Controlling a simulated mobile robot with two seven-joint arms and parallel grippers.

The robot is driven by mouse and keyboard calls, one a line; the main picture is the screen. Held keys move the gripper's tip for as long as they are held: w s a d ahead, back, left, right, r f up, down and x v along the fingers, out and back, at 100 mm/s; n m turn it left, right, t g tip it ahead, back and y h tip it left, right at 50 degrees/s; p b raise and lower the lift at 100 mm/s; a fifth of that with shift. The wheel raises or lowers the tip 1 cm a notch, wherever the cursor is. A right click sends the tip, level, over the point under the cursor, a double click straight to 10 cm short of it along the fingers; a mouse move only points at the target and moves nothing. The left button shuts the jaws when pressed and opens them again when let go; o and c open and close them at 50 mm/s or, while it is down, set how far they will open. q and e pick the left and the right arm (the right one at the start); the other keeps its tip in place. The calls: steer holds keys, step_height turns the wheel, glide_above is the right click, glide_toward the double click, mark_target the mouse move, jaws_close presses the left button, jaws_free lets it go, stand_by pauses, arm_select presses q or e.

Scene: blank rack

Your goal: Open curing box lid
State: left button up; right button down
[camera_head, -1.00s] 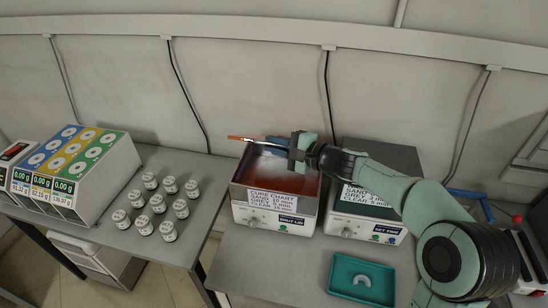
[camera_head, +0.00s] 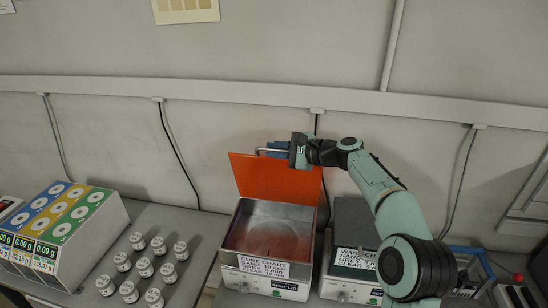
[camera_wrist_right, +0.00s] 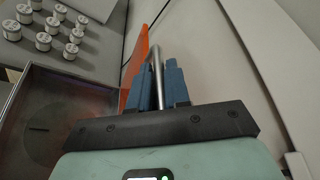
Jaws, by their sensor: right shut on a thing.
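The curing box (camera_head: 265,238) stands on the bench with a "CURE CHART" label on its front. Its orange lid (camera_head: 270,180) is raised, hinged at the back and standing steeply up, so the metal interior shows. My right gripper (camera_head: 272,151) is shut on the lid's metal handle (camera_head: 258,151) at the lid's top edge. In the right wrist view the blue fingers (camera_wrist_right: 159,85) sit on both sides of the handle bar (camera_wrist_right: 157,75), with the lid (camera_wrist_right: 140,65) edge-on beside them. The open box (camera_wrist_right: 50,120) lies at the left of that view. My left gripper is not visible.
A second box (camera_head: 350,262) with a wash label stands close to the right of the curing box, under my right arm. Several white jars (camera_head: 144,268) and a colour-topped dispenser (camera_head: 70,225) are at the left. The wall with hanging cables is close behind the lid.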

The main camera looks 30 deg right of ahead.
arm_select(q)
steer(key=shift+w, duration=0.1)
arm_select(e)
steer(key=shift+w+d, duration=0.3)
steer(key=c, duration=1.2)
jaws_free()
steer(key=shift+o, duration=0.2)
steer(key=shift+r, duration=0.1)
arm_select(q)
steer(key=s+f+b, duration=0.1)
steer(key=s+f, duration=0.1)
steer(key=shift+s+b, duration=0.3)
arm_select(e)
steer(key=v, duration=1.3)
steer(key=shift+s, duration=0.15)
steer(key=shift+d, duration=0.15)
